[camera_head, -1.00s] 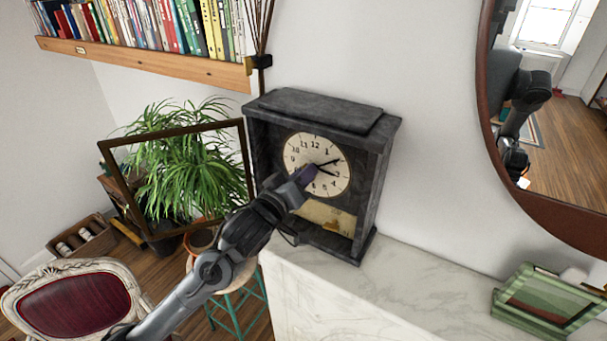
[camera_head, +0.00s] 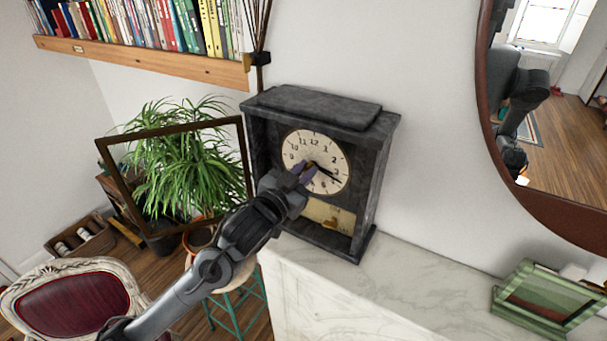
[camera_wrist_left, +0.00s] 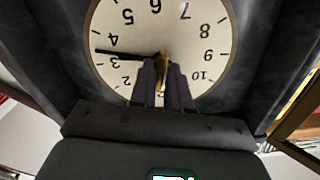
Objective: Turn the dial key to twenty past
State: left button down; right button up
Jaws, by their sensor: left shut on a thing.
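A dark stone mantel clock (camera_head: 372,185) stands on the marble mantel with its front open. Its cream dial (camera_head: 300,148) shows the long hand (camera_head: 329,177) pointing between 3 and 4. My left gripper (camera_head: 305,172) is in front of the dial centre. In the left wrist view the dial (camera_wrist_left: 195,25) appears upside down. There my left gripper (camera_wrist_left: 164,82) is shut on the brass dial key (camera_wrist_left: 163,60) at the dial centre. The long hand (camera_wrist_left: 112,52) lies between the 3 and the 4. The fingers hide the lower part of the dial there. My right gripper is out of view.
A glazed door frame (camera_head: 244,150) swings out left of the clock, before a leafy plant (camera_head: 180,170). The marble mantel (camera_head: 420,290) is clear to the right up to a green box (camera_head: 550,300). A bookshelf (camera_head: 150,62) and round mirror (camera_head: 485,120) hang nearby.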

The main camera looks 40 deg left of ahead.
pick_arm(q)
jog(key=shift+f+m+b, duration=0.1)
jog(key=shift+m+b, duration=0.2)
jog(key=shift+m, duration=1)
jog(key=c, duration=1.2)
grip_release()
